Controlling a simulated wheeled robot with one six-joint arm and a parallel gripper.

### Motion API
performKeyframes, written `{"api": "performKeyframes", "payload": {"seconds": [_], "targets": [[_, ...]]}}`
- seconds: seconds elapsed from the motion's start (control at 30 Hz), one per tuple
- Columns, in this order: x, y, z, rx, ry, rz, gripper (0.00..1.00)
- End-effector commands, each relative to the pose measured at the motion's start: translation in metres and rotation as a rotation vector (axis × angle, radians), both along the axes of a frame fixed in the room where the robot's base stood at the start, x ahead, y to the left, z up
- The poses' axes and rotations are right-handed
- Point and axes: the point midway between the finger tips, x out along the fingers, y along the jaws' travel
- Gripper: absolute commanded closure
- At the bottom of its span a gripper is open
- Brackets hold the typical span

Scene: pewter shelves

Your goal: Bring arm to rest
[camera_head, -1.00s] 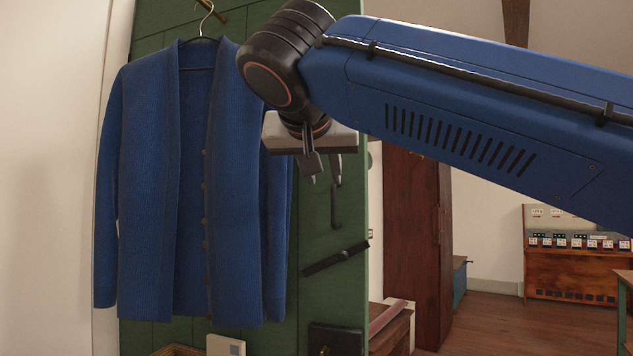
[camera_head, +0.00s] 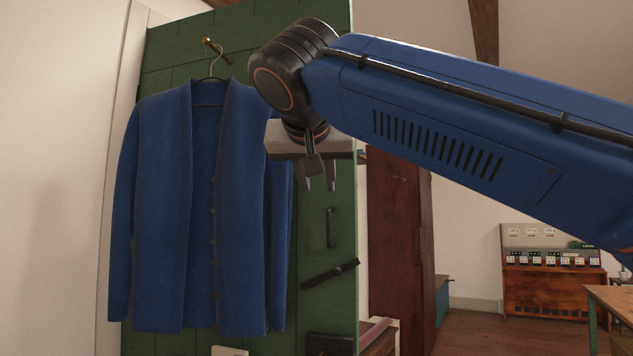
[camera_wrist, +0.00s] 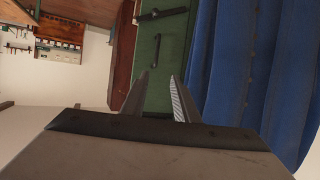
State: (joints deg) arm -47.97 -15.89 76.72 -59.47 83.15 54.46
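My gripper (camera_head: 319,181) points down in the head view, in front of the right part of a green panelled door or board. Its two fingers stand apart with nothing between them. The wrist view also shows the gripper (camera_wrist: 163,80) with a gap between its fingers and green board behind. My blue arm reaches in from the right edge of the head view and hides part of the board. A blue cardigan (camera_head: 165,215) hangs on a hanger from a brass hook (camera_head: 214,48), left of the gripper. In the head view the gripper overlaps the area just right of the cardigan.
The green board (camera_head: 330,285) carries a dark handle (camera_head: 331,227) and a dark diagonal bar (camera_head: 331,274). A dark wooden cabinet (camera_head: 393,250) stands behind. A wooden unit with several small items (camera_head: 552,285) and a table (camera_head: 612,302) are at the right. Floor between them is clear.

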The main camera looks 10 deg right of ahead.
Motion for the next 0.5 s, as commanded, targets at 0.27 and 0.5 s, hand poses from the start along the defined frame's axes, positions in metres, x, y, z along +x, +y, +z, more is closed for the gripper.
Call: {"api": "performKeyframes", "payload": {"seconds": [0.27, 0.5], "targets": [[0.0, -0.001, -0.002, -0.002, 0.003, 0.001, 0.72], [0.001, -0.026, -0.059, -0.063, 0.118, 0.035, 0.72]]}}
